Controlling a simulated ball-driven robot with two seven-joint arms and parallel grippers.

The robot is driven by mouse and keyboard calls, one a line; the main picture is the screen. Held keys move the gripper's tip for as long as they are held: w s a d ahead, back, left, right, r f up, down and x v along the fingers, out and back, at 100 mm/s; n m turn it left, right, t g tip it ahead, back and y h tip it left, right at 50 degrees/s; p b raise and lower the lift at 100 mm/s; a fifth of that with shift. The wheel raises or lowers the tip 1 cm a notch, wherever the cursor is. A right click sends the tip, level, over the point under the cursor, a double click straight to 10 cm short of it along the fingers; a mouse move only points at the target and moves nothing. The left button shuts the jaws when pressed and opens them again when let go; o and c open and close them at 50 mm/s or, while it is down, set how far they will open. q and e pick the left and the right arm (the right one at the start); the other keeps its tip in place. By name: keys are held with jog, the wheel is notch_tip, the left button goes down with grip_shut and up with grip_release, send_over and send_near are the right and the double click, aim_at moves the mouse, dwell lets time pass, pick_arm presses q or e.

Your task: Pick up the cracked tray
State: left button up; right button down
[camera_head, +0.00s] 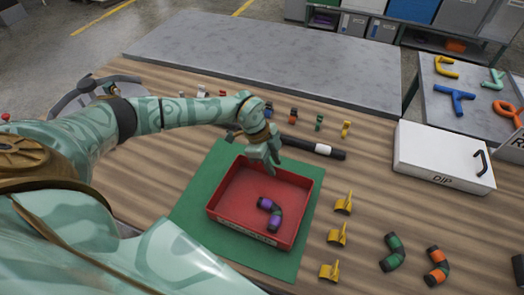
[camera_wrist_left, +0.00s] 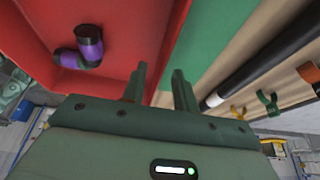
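A red tray (camera_head: 225,219) with a label on its front wall lies on a green mat (camera_head: 190,207); I cannot make out a crack. A purple and black curved hose piece (camera_head: 271,213) lies inside it. My left gripper (camera_head: 271,160) points down at the tray's back wall. In the left wrist view the gripper's fingers (camera_wrist_left: 160,92) are apart, with the red tray's wall (camera_wrist_left: 169,60) running between them. I cannot tell whether either finger touches the wall. My right gripper is not in view.
A black hose with a white band (camera_head: 322,149) lies behind the tray. A white box marked DIP (camera_head: 440,160) stands at the right. Yellow hooks (camera_head: 337,235) and curved green and orange pieces (camera_head: 436,265) lie right of the mat. A grey slab (camera_head: 270,60) lies at the back.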

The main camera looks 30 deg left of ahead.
aim_at(277, 177)
pick_arm(q)
jog(key=b+x, duration=0.1)
jog(key=x, duration=0.3)
jog(key=shift+f, duration=0.2)
jog(key=shift+a+r, duration=0.1)
grip_shut()
jog(key=shift+r, duration=0.15)
